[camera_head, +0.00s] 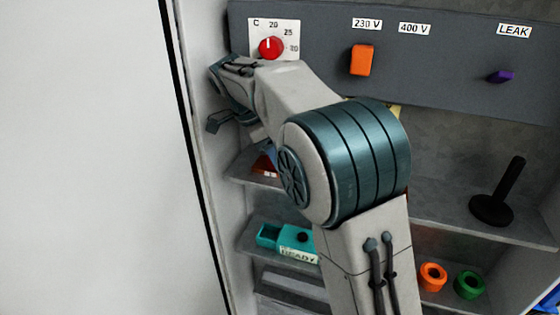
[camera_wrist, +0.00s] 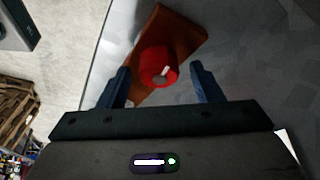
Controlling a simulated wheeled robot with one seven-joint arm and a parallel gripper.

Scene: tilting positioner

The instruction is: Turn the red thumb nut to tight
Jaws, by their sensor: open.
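The red thumb nut (camera_wrist: 153,60) is round, with a pale mark on its face, and sits on a tilted red-brown plate (camera_wrist: 186,33) in the wrist view. My gripper (camera_wrist: 160,66) is open. In the picture its two dark blue fingers lie to the left and right of the nut, with a gap on each side; I cannot tell how far the nut is in depth. No tight or loose marking is readable. In the head view a red-brown piece (camera_head: 264,164) shows on the shelf, partly hidden by my arm; the nut cannot be made out there.
A grey panel above carries a red dial (camera_head: 271,47), an orange switch (camera_head: 361,60) and a purple lever (camera_head: 501,76). A black stand (camera_head: 497,206) is at right. Lower shelves hold a teal box (camera_head: 297,241), an orange ring (camera_head: 432,277) and a green ring (camera_head: 469,285). A pale wall is left.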

